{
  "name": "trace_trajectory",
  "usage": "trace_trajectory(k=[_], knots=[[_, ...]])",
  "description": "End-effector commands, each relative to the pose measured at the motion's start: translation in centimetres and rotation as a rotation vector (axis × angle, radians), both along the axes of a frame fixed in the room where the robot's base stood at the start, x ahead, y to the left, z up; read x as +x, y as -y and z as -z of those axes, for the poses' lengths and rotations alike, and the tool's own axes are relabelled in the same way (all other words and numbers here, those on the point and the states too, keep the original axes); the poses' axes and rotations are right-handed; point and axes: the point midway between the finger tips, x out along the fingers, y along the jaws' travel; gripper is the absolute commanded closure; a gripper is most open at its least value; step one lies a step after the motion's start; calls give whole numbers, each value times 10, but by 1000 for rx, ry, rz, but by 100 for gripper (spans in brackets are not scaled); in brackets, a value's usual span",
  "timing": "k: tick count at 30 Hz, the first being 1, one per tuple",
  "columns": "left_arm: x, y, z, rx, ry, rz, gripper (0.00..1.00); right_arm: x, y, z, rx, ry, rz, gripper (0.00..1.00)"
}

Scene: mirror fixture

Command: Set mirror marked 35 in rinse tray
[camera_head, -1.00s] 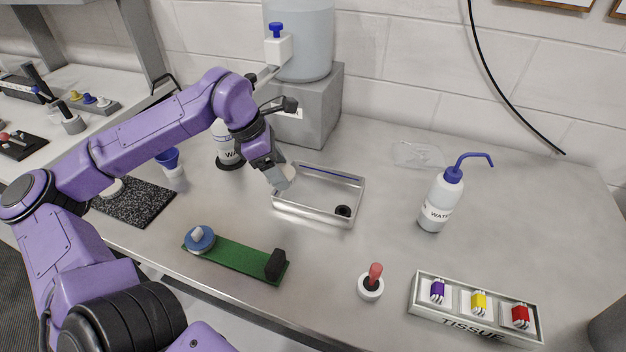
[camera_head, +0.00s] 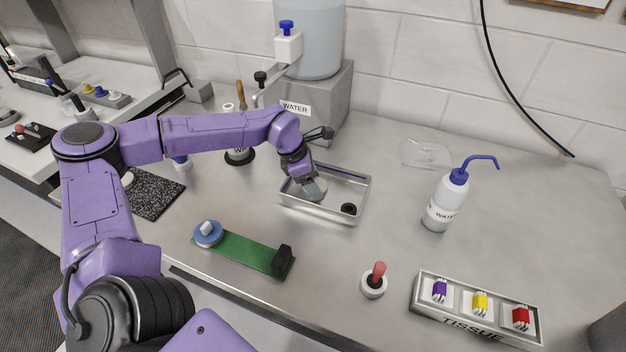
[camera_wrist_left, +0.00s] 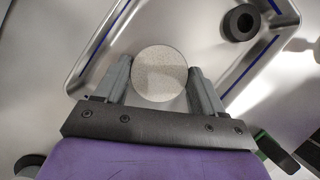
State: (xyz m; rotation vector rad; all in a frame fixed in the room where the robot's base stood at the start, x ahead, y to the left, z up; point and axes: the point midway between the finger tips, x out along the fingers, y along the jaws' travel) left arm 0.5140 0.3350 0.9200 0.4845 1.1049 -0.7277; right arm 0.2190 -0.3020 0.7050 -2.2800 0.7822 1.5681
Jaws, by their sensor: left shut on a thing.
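My left gripper (camera_head: 311,188) is shut on a pale round disc, the mirror (camera_wrist_left: 160,73), gripped at its edges between both fingers in the wrist view. In the head view the mirror (camera_head: 318,187) is partly hidden by the fingers. No number can be read on it. The rinse tray (camera_head: 322,215) is a shallow metal tray with blue lines inside. The gripper and mirror are inside its outline, at the left half. I cannot tell whether the mirror touches the tray floor. My right gripper is not in view.
A black ring (camera_head: 348,208) sits in the tray's right part. A green strip (camera_head: 245,252) with a blue round piece (camera_head: 207,233) lies in front. A water bottle (camera_head: 441,205) and tissue box (camera_head: 478,307) stand right. A water tank on a grey block (camera_head: 325,100) stands behind.

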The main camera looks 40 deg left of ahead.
Motion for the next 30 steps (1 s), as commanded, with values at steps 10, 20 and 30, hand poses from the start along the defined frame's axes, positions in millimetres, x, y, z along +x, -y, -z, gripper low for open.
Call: trace_trajectory(k=[10, 20, 30], knots=[[-1, 0, 13, 1, -6, 1, 66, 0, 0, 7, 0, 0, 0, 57], [-4, 2, 16, 0, -16, 5, 5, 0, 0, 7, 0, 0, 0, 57], [-4, 3, 14, -1, -19, 7, 5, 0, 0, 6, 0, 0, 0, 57]])
